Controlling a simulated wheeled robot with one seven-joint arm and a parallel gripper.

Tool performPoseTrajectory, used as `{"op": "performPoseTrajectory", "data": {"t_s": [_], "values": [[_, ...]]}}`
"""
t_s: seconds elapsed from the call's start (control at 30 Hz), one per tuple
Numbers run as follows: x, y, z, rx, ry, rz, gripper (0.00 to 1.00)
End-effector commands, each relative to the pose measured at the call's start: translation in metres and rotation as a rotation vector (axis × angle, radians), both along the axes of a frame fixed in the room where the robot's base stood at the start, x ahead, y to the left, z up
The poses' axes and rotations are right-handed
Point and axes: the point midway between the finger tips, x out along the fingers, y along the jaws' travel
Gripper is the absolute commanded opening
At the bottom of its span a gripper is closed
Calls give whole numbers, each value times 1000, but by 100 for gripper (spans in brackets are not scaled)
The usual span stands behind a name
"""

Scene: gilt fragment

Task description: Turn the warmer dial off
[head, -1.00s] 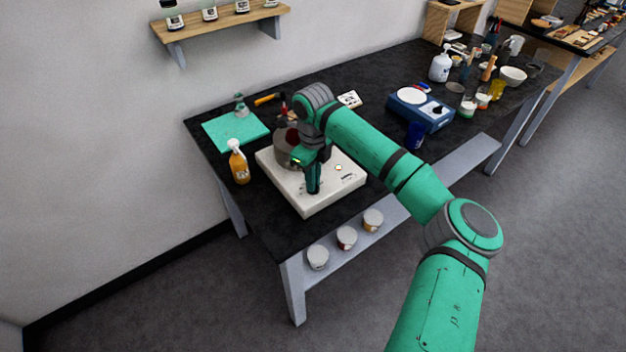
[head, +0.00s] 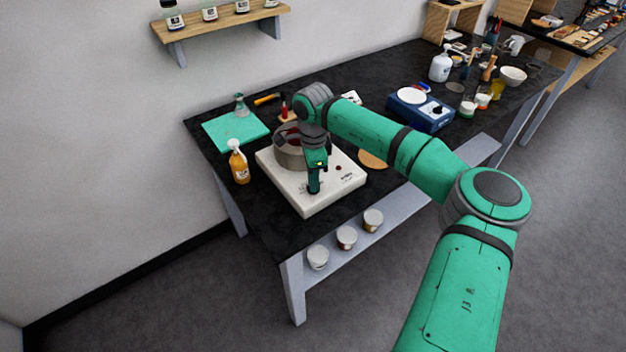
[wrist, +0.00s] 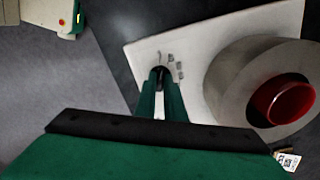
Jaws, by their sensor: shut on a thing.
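The warmer (head: 300,198) is a white flat box on the near left end of the black table. It also shows in the wrist view (wrist: 200,40). My gripper (head: 314,190) points down at the warmer's front part. In the wrist view its fingers (wrist: 160,78) are closed around the small dark dial (wrist: 159,70), which they mostly hide. Printed marks sit beside the dial. A small indicator (head: 338,168) on the warmer's top looks dark. A grey round pot (head: 288,158) stands on the warmer, with a red vessel (wrist: 285,103) inside it.
An orange spray bottle (head: 239,165) stands left of the warmer, and a teal mat (head: 225,133) lies behind it. A blue scale (head: 420,112) is to the right. A tan disc (head: 373,159) lies beside the warmer. Lidded tubs (head: 346,238) sit on the lower shelf.

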Motion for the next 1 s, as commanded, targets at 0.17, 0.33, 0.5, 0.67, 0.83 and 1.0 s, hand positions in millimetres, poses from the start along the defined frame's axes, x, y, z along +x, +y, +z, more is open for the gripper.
{"op": "performPoseTrajectory", "data": {"t_s": [0.17, 0.33, 0.5, 0.67, 0.83, 1.0], "values": [[0, 0, 1, -1, -1, 95, 0], [0, 1, 1, 1, -1, 151, 0], [1, 1, 1, 1, -2, 177, 0], [1, 1, 1, 2, -3, 182, 0], [1, 1, 1, 2, -3, 182, 0], [1, 1, 1, 1, -2, 182, 28]]}}
